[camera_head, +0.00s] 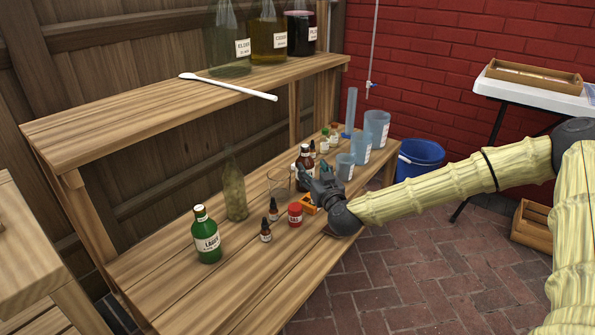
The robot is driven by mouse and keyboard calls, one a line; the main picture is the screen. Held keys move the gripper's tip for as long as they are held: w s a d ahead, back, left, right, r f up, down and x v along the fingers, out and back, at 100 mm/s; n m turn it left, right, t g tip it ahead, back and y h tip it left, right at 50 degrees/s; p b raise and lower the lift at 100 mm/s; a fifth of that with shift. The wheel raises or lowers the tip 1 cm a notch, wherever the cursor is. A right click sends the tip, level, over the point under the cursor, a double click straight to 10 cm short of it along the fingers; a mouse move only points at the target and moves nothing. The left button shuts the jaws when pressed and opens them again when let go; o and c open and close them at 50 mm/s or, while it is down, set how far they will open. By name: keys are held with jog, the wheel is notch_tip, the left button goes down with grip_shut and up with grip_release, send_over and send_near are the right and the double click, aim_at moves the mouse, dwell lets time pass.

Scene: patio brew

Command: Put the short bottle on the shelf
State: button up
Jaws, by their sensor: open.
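A squat green bottle (207,238) with a white label stands upright on the front left of the wooden bench. A brown bottle (305,158) stands on the bench right behind my gripper, which hides part of it. Either could be the short bottle; I cannot tell which. The wooden shelf (130,118) runs above the bench on the left.
A tall clear bottle (235,188), small dropper bottles (265,232), a red-capped jar (295,212) and blue beakers (376,128) crowd the bench. A blue bucket (420,157) stands beyond.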

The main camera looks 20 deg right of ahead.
aim_at(306, 151)
jog(key=w, duration=0.2)
jog(key=w+b, duration=0.1)
jog(key=w, duration=0.1)
jog(key=w+d+r, duration=0.1)
jog(key=w, duration=0.1)
jog(key=shift+w+b, duration=0.15)
jog(key=shift+b, duration=0.25)
jog(key=shift+w+r+b, duration=0.2)
jog(key=shift+w+b, duration=1.15)
jog(key=shift+w, duration=0.85)
jog(key=shift+w+r, duration=0.15)
jog(key=shift+w, duration=0.5)
grip_shut()
jog(key=shift+r, duration=0.1)
